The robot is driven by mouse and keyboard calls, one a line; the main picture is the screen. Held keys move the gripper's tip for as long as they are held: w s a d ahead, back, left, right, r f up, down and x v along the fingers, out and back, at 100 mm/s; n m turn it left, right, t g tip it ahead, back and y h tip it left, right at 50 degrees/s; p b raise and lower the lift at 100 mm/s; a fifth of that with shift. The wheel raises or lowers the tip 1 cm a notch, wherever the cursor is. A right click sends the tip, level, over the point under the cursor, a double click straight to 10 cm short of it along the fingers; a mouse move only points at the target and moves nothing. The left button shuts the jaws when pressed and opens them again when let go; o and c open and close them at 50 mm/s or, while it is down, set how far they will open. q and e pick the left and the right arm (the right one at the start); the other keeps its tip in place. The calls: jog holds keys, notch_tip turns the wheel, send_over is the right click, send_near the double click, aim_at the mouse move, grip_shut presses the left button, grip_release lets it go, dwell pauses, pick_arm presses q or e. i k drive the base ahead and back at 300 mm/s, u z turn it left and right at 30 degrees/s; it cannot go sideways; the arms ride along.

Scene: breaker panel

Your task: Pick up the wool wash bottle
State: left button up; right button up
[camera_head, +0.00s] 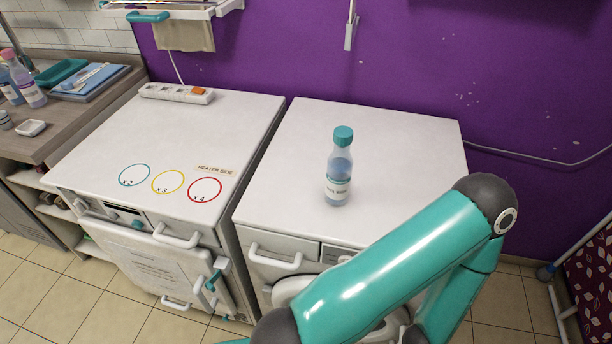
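A clear bottle with a teal cap and pale blue liquid (339,170) stands upright on the white top of the right-hand machine (289,170). Its white label has small dark print, hard to read but consistent with the wool wash. Nothing is touching the bottle. One of my teal arms fills the lower right, in front of the machine and below the bottle. Neither of my grippers shows in this view.
The left machine's top carries a power strip (177,94) and three coloured circles. A counter (100,103) at far left holds other bottles (27,82), a tray and a small white dish (31,128). The machine top around the bottle is clear. A purple wall stands behind.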

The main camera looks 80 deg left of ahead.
aim_at(339, 166)
jog(key=z, duration=0.1)
jog(key=i, duration=0.25)
jog(key=u, duration=2.75)
jog(key=k, duration=0.6)
jog(key=u, duration=0.3)
jog(key=i, duration=0.55)
jog(key=z, duration=0.2)
jog(key=k, duration=0.5)
jog(key=u, duration=0.2)
jog(key=i, duration=0.3)
jog(key=z, duration=0.05)
